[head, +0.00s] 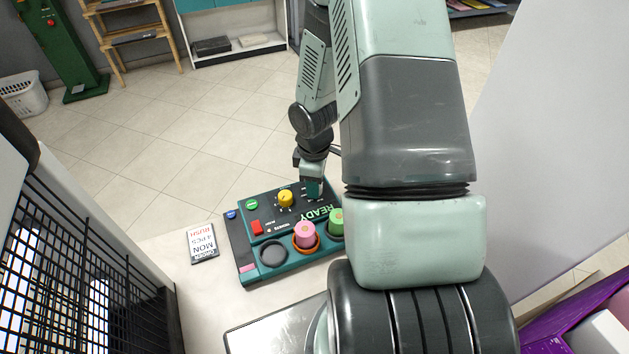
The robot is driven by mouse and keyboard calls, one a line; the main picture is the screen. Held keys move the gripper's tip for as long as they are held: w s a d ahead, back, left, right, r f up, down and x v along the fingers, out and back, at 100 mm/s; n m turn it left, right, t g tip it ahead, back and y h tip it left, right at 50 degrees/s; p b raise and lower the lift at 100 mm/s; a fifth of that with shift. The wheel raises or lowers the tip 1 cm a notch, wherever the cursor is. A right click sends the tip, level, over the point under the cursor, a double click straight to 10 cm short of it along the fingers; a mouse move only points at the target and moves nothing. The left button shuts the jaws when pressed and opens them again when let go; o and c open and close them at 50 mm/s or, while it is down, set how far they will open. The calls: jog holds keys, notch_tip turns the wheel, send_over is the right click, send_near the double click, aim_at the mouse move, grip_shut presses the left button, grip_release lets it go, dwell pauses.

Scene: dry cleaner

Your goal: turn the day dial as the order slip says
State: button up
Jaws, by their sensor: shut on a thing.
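The order slip (202,243) lies flat on the counter left of the control panel (237,250). Its upside-down print includes "MON", "4 PCS" and a red "RUSH"; the remaining line is too small to read surely. The dark and teal panel carries a yellow knob (286,198) with marks around it, standing free. My gripper (313,190) points down at the panel's far right, beside the yellow knob. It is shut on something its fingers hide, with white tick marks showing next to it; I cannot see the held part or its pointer.
A pink peg (305,234) in an orange ring and a green peg (336,221) stand on the panel's near side, by an empty dark round well (273,253). A red switch (257,227) is at its left. A black wire rack (75,260) borders the counter's left.

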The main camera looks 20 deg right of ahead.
dwell(0.4)
jog(key=o, duration=1)
jog(key=shift+o, duration=0.2)
notch_tip(320, 180, up, 11)
jog(key=shift+s, duration=0.15)
jog(key=shift+a+f, duration=0.1)
